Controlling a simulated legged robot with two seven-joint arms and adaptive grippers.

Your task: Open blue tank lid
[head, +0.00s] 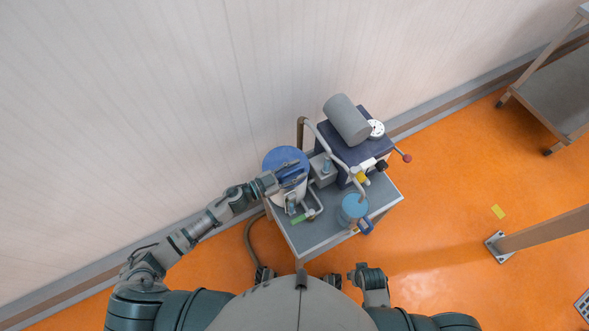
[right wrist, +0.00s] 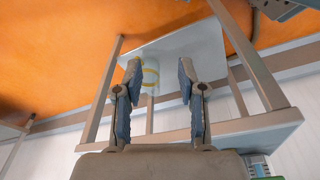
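A white tank with a round blue lid (head: 279,155) stands on the left side of a grey cart in the head view. My left gripper (head: 304,170) reaches in from the left over the lid's right part. Its two fingers are apart, and they hide part of the lid. I cannot tell whether they touch it. My right gripper (right wrist: 155,78) is open and empty in the right wrist view. Its two fingers are spread before the cart's frame, away from the tank.
The cart top (head: 315,236) also carries a dark machine with a grey cylinder (head: 346,119), pipes and a red-knobbed lever (head: 405,157). A light blue round container (head: 354,206) stands near the cart's front edge.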

